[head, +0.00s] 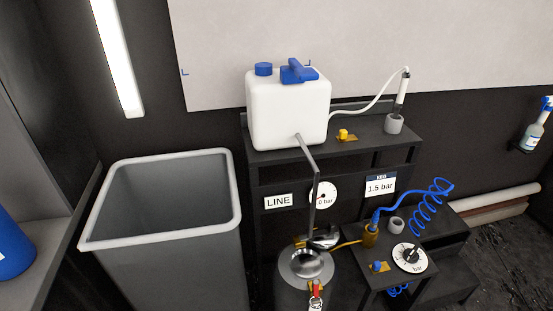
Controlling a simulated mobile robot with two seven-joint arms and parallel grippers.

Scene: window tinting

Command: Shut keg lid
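The steel keg (285,268) stands low at the bottom centre, in front of the dark stand. A shiny round silver part, seemingly its lid or opening (306,262), is on top; I cannot tell whether it is open or shut. A dark and silver fitting (323,239) sits at its back edge, under a thin grey bar. A red-and-white tag or valve (316,290) is at its front. Neither of my grippers is in view.
A white tank (288,115) with blue cap and handle stands on the dark stand (375,148). A grey bin (165,245) is at left. Right of the keg are a bar dial (410,257), brass fitting (370,235) and coiled blue hose (427,212). A spray bottle (537,128) hangs far right.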

